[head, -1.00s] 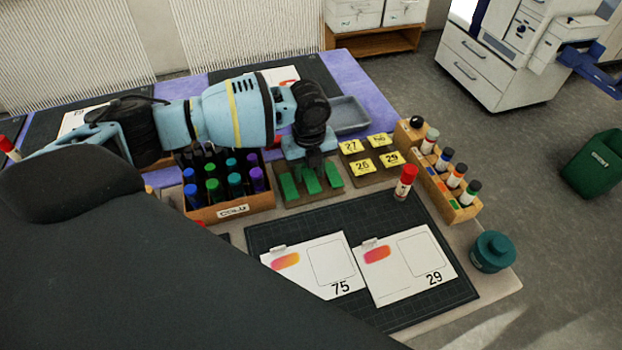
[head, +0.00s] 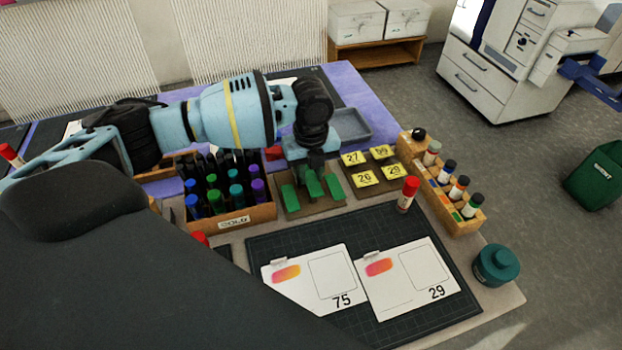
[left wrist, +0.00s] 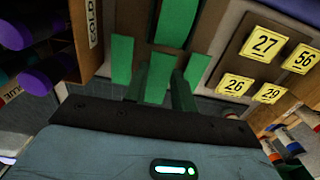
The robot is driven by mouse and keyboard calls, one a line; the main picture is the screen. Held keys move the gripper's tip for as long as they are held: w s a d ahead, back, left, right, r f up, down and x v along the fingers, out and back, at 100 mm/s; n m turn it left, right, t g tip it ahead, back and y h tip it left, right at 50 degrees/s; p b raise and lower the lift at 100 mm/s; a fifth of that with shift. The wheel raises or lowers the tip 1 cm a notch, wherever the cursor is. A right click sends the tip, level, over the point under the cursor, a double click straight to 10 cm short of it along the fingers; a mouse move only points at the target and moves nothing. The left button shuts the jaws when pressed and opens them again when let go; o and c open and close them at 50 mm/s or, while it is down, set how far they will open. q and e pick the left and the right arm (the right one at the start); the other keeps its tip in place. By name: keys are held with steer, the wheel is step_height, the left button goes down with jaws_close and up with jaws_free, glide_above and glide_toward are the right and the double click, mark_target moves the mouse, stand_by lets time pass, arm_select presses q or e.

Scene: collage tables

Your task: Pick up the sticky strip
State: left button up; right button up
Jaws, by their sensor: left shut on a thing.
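Green sticky strips (head: 289,198) lie on a brown board (head: 293,211) in the middle of the table in the head view. In the left wrist view, flat green strips (left wrist: 122,59) show on either side of my gripper, with another green piece (left wrist: 176,22) ahead. My left gripper (head: 314,166) points down over the middle strip. In the left wrist view, its fingers (left wrist: 160,78) are shut on a green strip (left wrist: 158,76). How far the held strip is off the board cannot be told. My right gripper is not in view.
Yellow number tags (head: 353,158) lie to the right. A red-capped glue stick (head: 408,194) and a wooden marker rack (head: 461,220) stand further right. Two cards (head: 405,268) lie on the dark mat (head: 278,238).

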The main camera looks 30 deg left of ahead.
arm_select(q)
steer(key=s+d+r, duration=0.1)
steer(key=s+d, duration=0.2)
steer(key=s, duration=0.4)
steer(key=s+d+r+p, duration=0.1)
steer(key=s+d, duration=0.3)
steer(key=s, duration=0.3)
steer(key=shift+s+d+r, duration=0.15)
steer(key=shift+d, duration=0.05)
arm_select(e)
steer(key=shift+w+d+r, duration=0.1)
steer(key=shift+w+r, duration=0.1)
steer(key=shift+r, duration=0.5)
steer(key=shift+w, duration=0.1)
arm_select(q)
step_height(320, 180, up, 8)
steer(key=a+n, duration=0.2)
steer(key=n, duration=2.4)
steer(key=shift+s+a+f, duration=0.2)
steer(key=shift+s+a, duration=0.1)
steer(key=shift+s, duration=0.05)
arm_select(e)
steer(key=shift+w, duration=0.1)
arm_select(q)
steer(key=shift+d, duration=0.1)
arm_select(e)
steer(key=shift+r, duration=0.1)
